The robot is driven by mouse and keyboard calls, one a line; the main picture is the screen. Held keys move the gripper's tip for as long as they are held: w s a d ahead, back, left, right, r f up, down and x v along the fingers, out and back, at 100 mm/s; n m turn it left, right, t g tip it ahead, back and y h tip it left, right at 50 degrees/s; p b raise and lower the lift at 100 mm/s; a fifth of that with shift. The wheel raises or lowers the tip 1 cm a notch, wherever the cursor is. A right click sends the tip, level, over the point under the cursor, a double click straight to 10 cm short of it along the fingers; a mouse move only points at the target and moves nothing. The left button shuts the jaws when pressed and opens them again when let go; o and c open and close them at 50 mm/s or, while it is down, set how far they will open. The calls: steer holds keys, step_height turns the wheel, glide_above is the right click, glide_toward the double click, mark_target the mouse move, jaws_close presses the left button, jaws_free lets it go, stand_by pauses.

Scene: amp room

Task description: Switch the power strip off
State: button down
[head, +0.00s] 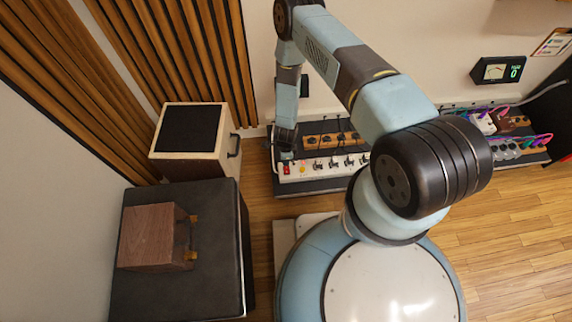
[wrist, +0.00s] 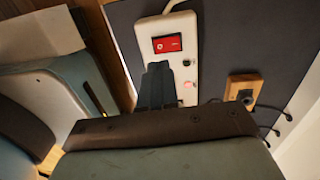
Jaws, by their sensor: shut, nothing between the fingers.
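The power strip (head: 322,167) is a long white bar on a dark board at the foot of the wall. Its red rocker switch (head: 286,170) is at the left end. In the wrist view, the strip (wrist: 184,25) shows its red switch (wrist: 167,43) in a black frame, with small round parts below it. My gripper (head: 286,150) points down over the strip's left end. In the wrist view its shut dark fingers (wrist: 157,70) are empty, just below the switch and over the strip's edge. I cannot tell whether they touch the strip, or how the rocker is tilted.
A row of orange-brown pedals (head: 332,139) with cables stands behind the strip. A cream speaker cabinet (head: 226,150) is to the left, behind a black box (head: 215,285) bearing a wooden case (head: 150,236). More pedals (head: 505,150) are at right. The wooden floor (head: 510,230) at right is clear.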

step_height(320, 180, up, 6)
steer(key=shift+r, duration=0.25)
stand_by(0.4)
